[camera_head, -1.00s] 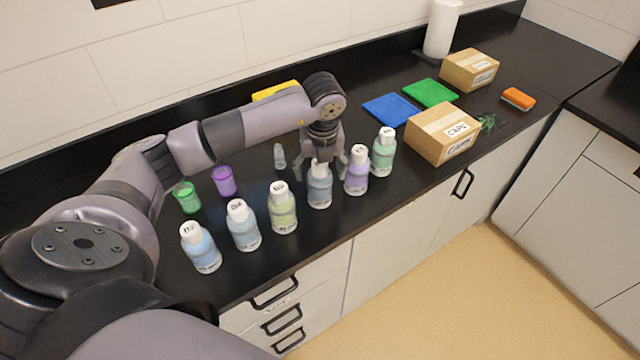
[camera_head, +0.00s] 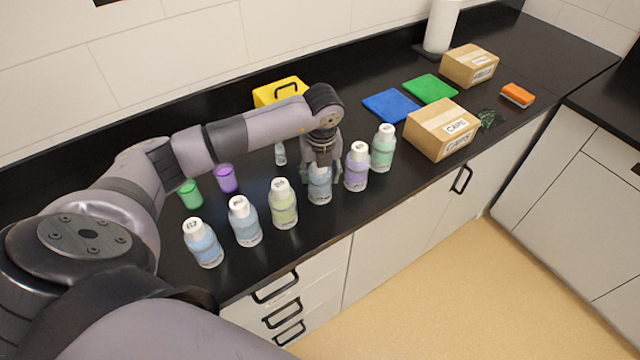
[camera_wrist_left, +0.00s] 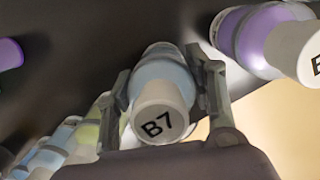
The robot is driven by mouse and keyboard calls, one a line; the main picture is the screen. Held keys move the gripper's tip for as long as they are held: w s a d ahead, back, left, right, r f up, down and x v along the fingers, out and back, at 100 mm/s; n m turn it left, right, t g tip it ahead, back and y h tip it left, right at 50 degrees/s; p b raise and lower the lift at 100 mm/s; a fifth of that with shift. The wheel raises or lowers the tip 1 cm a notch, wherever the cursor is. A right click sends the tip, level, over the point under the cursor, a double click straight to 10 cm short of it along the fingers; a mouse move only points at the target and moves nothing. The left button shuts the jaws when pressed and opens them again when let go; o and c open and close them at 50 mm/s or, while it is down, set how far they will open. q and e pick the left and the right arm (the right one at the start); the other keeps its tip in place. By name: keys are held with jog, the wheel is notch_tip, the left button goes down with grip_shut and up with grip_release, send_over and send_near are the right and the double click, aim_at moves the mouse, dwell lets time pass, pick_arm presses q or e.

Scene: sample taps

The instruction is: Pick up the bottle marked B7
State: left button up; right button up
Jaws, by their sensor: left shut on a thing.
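The bottle marked B7 (camera_head: 319,187) is blue-grey with a white cap and stands upright in the row of bottles on the black counter. In the left wrist view its cap (camera_wrist_left: 160,118) shows the letters B7. My left gripper (camera_head: 321,178) comes down from above and is shut on this bottle, with one finger on each side in the left wrist view (camera_wrist_left: 165,88). The gripper hides much of the bottle's top in the head view. My right gripper is not in view.
A purple bottle (camera_head: 356,168) stands close right of B7, with a green one (camera_head: 382,150) beyond. A yellow-green bottle (camera_head: 284,207) and two blue bottles (camera_head: 244,224) stand to the left. Cardboard boxes (camera_head: 430,140), purple and green cups (camera_head: 226,180) and a yellow case (camera_head: 268,97) are around.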

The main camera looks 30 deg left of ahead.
pick_arm(q)
jog(key=c, duration=0.5)
jog(key=shift+c, duration=0.2)
jog(key=shift+w+r, duration=0.1)
jog(key=shift+r, duration=0.05)
